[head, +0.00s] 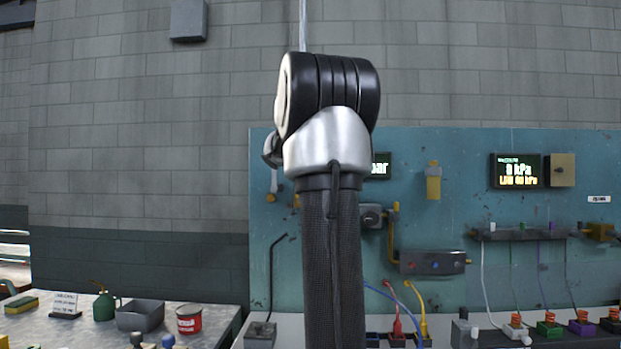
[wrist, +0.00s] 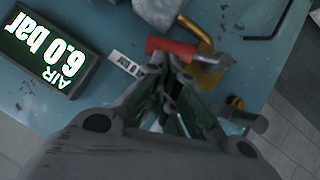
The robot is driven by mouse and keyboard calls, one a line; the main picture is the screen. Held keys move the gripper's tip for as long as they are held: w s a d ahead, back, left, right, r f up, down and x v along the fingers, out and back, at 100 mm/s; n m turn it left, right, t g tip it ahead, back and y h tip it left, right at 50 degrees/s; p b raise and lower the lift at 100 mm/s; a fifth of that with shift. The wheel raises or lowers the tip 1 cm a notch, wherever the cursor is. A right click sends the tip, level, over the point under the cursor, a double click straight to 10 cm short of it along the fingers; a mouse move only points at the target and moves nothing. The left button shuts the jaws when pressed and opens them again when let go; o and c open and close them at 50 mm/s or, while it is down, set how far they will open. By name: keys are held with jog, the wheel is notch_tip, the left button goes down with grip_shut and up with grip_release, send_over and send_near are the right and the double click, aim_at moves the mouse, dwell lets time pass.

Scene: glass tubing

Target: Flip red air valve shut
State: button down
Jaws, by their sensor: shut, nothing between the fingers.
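The red valve handle (wrist: 172,49) shows at the upper middle of the wrist view, lying roughly crosswise beside a brass-coloured fitting (wrist: 207,75). My gripper (wrist: 166,68) is shut and empty. Its fingertips are right below the red handle in the picture, close to it or touching; I cannot tell which. In the head view my arm stands in front of the valve and hides both it and the gripper.
A lit display (wrist: 52,50) reading AIR 6.0 bar is left of the fingers, with a small label (wrist: 126,65) beside it. The teal panel (head: 455,285) also carries a kPa display (head: 516,171) and a grey block (head: 432,262). A bench (head: 95,335) holds several items at lower left.

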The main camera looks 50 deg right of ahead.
jog(key=shift+s+d+f+m+y, duration=0.2)
jog(key=shift+s+d+f, duration=0.25)
jog(key=shift+f, duration=0.15)
jog(key=shift+s+d+f+m+y, duration=0.2)
jog(key=shift+s+d+f, duration=0.15)
jog(key=shift+f, duration=0.25)
jog(key=shift+s+a, duration=0.1)
jog(key=shift+a, duration=0.05)
